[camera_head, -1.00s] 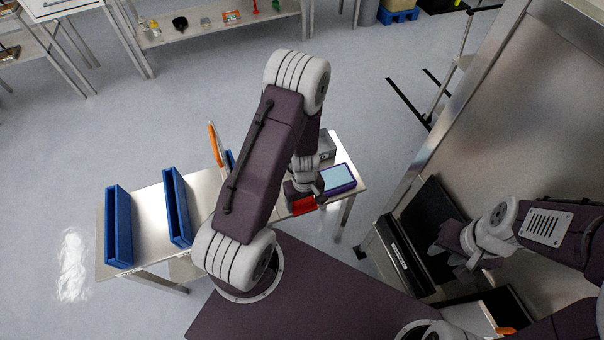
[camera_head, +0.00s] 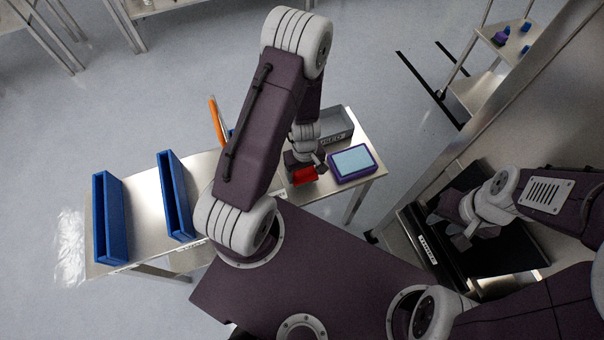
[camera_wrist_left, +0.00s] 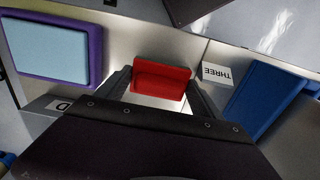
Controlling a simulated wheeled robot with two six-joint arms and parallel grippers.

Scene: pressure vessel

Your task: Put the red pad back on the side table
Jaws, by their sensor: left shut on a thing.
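The red pad (camera_head: 304,175) is between the fingers of my left gripper (camera_head: 303,173), which is shut on it. The left wrist view shows the pad (camera_wrist_left: 162,80) between the two dark fingers. The pad is over the steel side table (camera_head: 145,215), near its right part. I cannot tell whether it touches the tabletop. My left arm hides the middle of the table. My right gripper (camera_head: 455,227) is empty, with its fingers apart, in front of a dark opening at the right.
A purple-framed device with a light blue face (camera_head: 352,163) lies right of the pad. A grey bin (camera_head: 336,127) stands behind. Blue holders (camera_head: 110,220) stand at the table's left. A "THREE" label (camera_wrist_left: 217,74) shows beside a blue holder (camera_wrist_left: 265,100).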

